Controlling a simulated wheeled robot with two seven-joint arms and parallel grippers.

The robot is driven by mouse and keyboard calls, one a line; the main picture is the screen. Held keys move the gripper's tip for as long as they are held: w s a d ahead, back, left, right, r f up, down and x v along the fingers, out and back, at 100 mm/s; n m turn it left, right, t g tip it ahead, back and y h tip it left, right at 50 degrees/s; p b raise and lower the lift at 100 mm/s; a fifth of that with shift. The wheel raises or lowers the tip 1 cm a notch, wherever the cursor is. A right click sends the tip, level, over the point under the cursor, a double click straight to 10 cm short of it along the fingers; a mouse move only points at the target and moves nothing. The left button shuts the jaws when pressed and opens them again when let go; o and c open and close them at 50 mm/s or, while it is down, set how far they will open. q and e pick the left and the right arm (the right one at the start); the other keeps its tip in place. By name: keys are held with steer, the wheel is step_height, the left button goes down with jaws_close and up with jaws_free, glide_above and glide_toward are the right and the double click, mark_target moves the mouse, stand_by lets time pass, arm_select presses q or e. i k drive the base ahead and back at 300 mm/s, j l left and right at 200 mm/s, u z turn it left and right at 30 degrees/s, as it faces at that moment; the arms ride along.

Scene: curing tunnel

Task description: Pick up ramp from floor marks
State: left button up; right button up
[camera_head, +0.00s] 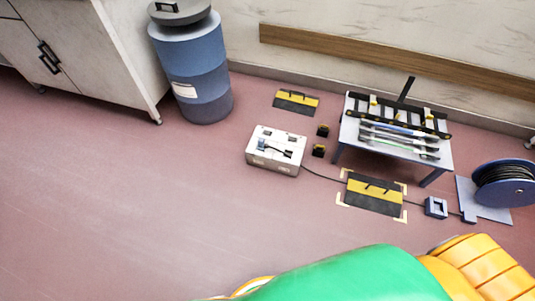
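A black and yellow ramp (372,195) lies flat on the floor between pale corner marks (342,199). It has a yellow band across it and small dark handle-like parts on top. A dark cable reaches its left side and comes out on its right side; whether the cable runs under it is hidden. A second, similar black and yellow ramp (296,102) lies near the back wall, outside the marks. Neither of my grippers shows. A green and yellow part of me covers the bottom right of the view, below the marked ramp.
A white box (275,150) stands left of the marks, with two small black blocks (320,140) nearby. A low table (386,149) with racks and rods stands behind the marked ramp. A blue block (436,207) and cable reel (504,186) are right. The left floor is clear.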

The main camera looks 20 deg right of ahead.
mark_target(382, 196)
steer(key=k+z, duration=0.2)
steer(key=z, duration=1.65)
